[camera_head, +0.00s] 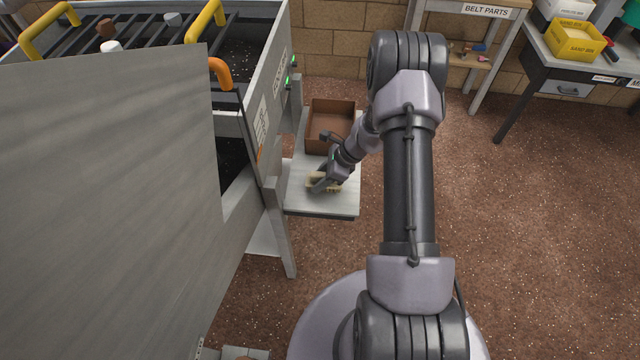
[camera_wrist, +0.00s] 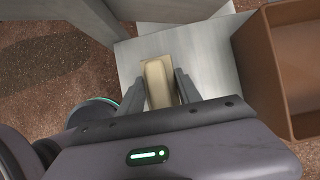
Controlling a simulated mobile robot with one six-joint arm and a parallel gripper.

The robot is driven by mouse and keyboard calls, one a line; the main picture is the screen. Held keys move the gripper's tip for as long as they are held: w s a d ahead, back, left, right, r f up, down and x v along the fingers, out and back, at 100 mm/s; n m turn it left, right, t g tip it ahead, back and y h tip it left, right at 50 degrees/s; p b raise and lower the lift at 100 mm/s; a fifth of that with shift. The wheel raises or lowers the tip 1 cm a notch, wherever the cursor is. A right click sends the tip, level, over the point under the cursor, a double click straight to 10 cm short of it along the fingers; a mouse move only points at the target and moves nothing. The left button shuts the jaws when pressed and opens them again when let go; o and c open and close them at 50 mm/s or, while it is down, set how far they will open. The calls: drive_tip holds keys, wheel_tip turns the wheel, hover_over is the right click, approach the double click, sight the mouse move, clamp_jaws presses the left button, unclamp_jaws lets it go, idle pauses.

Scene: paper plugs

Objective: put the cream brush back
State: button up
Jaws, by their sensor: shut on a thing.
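The cream brush (camera_wrist: 156,80) is a pale block between the two fingers of my gripper (camera_wrist: 160,92) in the wrist view. My gripper is shut on it. In the head view my gripper (camera_head: 322,184) is low over the grey shelf (camera_head: 325,207), and the cream brush (camera_head: 313,178) shows partly beside the fingers. The brush is at or just above the shelf surface; I cannot tell whether it touches. The fingers and wrist hide part of it.
A brown open box (camera_head: 331,112) stands on the shelf behind my gripper; it is at the right in the wrist view (camera_wrist: 262,75). A grey machine (camera_head: 262,120) with yellow handles and a large panel (camera_head: 110,200) stands left. Open floor (camera_head: 530,240) lies right.

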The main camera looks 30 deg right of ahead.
wheel_tip(320, 180, down, 2)
drive_tip(key=shift+f, duration=0.1)
drive_tip(key=shift+r, duration=0.3)
drive_tip(key=shift+c, duration=0.6)
drive_tip(key=shift+f, duration=0.1)
drive_tip(key=o, duration=1.3)
